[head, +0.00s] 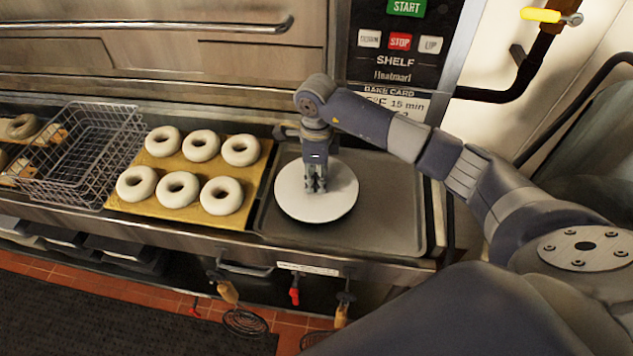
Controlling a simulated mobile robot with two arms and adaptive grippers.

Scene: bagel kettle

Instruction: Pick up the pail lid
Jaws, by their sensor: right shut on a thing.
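The pail lid (335,206) is a round, pale disc in the head view, over the left part of a grey tray on the counter. My right gripper (316,186) comes down from above onto the middle of the lid and is shut on it. The fingers hide the grasped part, probably a knob or handle at the centre. A dark shadow lies along the lid's near edge; I cannot tell whether the lid touches the tray. My left gripper is not in view.
The grey tray (392,215) is bare right of the lid. Left of it, a tan board (190,152) holds several raw bagels. A wire basket (88,150) stands further left. The oven front (180,60) and control panel (400,60) rise behind.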

